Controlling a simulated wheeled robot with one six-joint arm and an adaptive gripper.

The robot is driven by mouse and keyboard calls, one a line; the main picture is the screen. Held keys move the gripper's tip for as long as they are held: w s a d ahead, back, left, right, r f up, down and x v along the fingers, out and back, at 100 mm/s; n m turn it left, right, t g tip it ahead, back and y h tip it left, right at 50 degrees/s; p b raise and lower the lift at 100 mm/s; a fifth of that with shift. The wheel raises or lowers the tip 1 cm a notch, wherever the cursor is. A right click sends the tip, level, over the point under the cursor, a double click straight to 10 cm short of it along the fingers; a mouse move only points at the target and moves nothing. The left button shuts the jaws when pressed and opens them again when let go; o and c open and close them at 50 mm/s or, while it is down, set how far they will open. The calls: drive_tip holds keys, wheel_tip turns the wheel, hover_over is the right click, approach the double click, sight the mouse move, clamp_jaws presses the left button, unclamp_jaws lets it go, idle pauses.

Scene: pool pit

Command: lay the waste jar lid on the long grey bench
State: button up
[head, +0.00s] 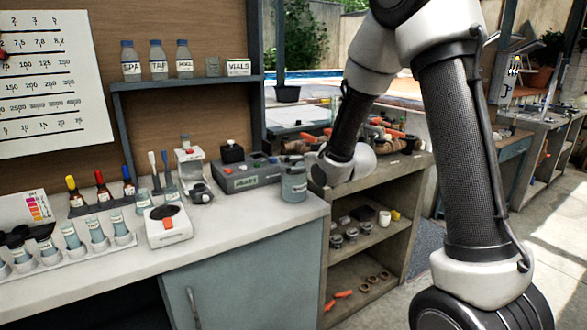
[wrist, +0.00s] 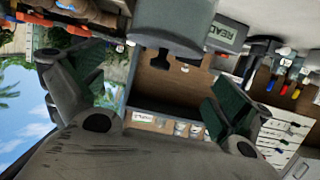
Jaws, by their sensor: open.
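The waste jar (head: 293,185) appears to be the blue-grey jar standing upright at the right end of the pale grey bench top (head: 235,232). Its lid (head: 292,161) appears to be on it. My wrist is just right of the jar in the head view; my fingers are hidden there. In the wrist view, which is upside down, my gripper (wrist: 158,105) is open, its two dark green pads wide apart with nothing between them. A grey jar-like body (wrist: 172,22), probably the same jar, shows beyond the fingers at the top.
A grey box (head: 245,176) stands left of the jar, with a white tester (head: 168,226) and vials further left. Wooden shelves (head: 375,215) with small items adjoin the bench at right. The front strip of the bench top is clear. Another bench (head: 545,122) is far right.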

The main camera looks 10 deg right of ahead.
sight(294, 164)
drive_tip(key=x, duration=0.4)
drive_tip(key=shift+w+f, duration=0.1)
drive_tip(key=shift+w, duration=0.25)
drive_tip(key=c, duration=1)
drive_tip(key=shift+o, duration=0.2)
